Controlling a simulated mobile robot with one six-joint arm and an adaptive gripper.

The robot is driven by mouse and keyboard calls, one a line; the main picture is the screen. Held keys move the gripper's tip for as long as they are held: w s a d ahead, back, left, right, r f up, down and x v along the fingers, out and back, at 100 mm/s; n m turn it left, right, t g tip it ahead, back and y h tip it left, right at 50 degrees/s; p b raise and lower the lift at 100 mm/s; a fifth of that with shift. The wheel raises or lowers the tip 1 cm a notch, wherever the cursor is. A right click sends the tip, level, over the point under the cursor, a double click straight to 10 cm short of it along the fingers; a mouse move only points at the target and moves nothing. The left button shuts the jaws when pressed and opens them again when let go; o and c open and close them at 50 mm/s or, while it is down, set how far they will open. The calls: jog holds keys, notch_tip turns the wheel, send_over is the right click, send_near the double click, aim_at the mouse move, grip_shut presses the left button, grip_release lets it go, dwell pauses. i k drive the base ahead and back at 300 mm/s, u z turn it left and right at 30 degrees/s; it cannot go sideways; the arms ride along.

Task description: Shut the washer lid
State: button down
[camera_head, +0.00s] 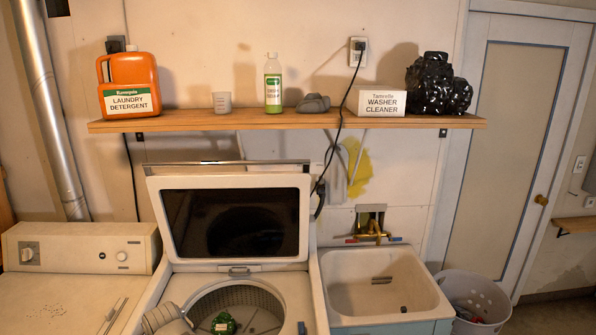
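The washer lid (160,184), a pale frame around a dark window panel, stands open and raised behind the washer's opening. Its lower edge meets the top of the white washer (293,292). The round metal drum (262,305) is exposed below it, with a dark green item (223,323) inside. My gripper is not in view.
A rounded grey object (163,318) lies at the washer's left front; I cannot tell what it is. A dryer (75,292) stands left, a utility sink (335,298) right. A wooden shelf (190,122) with bottles runs above the lid, and a black cord (340,125) hangs near its right side.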

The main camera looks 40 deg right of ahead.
aim_at(248, 217)
jog(key=u, duration=0.15)
jog(key=k, duration=0.55)
jog(key=z, duration=0.85)
jog(key=i, duration=0.8)
jog(key=u, duration=0.05)
